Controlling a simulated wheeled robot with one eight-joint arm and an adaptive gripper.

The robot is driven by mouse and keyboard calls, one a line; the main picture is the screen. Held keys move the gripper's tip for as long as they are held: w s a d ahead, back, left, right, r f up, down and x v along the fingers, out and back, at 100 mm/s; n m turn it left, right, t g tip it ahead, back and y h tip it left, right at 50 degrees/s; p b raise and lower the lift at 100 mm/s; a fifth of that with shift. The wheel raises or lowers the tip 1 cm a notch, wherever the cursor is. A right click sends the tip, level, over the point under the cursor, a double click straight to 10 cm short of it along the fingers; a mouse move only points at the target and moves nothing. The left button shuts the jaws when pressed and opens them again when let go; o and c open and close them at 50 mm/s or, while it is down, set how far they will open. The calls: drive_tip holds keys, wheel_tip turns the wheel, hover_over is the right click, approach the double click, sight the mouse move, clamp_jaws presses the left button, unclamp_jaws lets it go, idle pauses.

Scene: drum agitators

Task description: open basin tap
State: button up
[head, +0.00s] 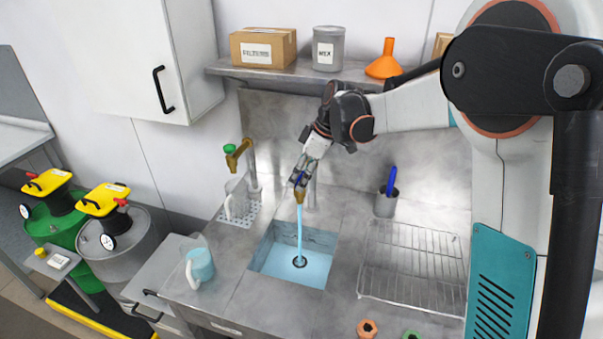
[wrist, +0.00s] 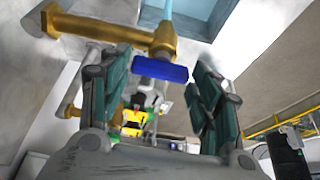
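The basin tap is a brass spout (head: 299,196), partly hidden by my gripper (head: 302,172) in the head view. A blue stream of water (head: 299,225) runs from it into the sunken basin (head: 325,239). In the wrist view the brass tap (wrist: 120,34) has a blue handle (wrist: 160,70). The handle lies between the two spread green-padded fingers of my gripper (wrist: 155,82), near their tips. Gaps show between the handle and both fingers, so my gripper is open and holds nothing.
A second brass tap with a green knob (head: 230,149) stands left of the basin, over a clear jug (head: 237,197). A blue-filled jug (head: 199,266) is at the counter's left. A wire rack (head: 412,262) and a pen cup (head: 386,203) are right. A shelf (head: 300,72) hangs above.

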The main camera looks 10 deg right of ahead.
drive_tip(key=shift+o, duration=0.5)
drive_tip(key=shift+r, duration=0.1)
drive_tip(key=v, duration=1.1)
drive_tip(key=shift+d+r, duration=0.2)
drive_tip(key=shift+r, duration=0.15)
drive_tip(key=shift+s, duration=0.1)
